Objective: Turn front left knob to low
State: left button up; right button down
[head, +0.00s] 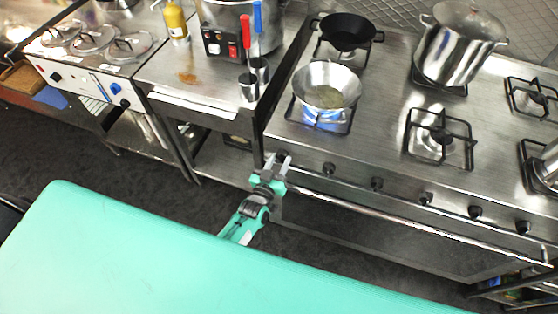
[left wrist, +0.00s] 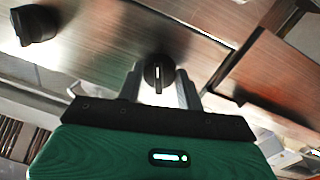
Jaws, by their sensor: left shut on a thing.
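My left gripper (head: 279,158) is at the left end of the stove's front panel. In the left wrist view its two fingers (left wrist: 160,88) are on either side of a round black knob (left wrist: 157,70), shut on it. The knob has a white mark on its face. My right gripper is not in view.
More black knobs, such as the nearest one (head: 329,168), line the panel to the right. A long rail (head: 400,216) runs below them. A black wok (head: 347,30) and a steel pot (head: 460,45) stand farther back. A counter (head: 180,72) adjoins on the left.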

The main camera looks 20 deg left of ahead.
pick_arm(q)
jog(key=shift+f+m, duration=0.1)
jog(key=shift+m, duration=0.3)
jog(key=o, duration=1)
jog(key=shift+s, duration=0.1)
jog(key=s+b, duration=0.1)
jog(key=s, duration=0.3)
jog(key=s+a+b, duration=0.1)
jog(key=s, duration=0.8)
jog(key=shift+s+a+f+b, duration=0.1)
jog(key=shift+s+a+b, duration=0.05)
jog(key=shift+s+b, duration=0.2)
jog(key=shift+w, duration=0.1)
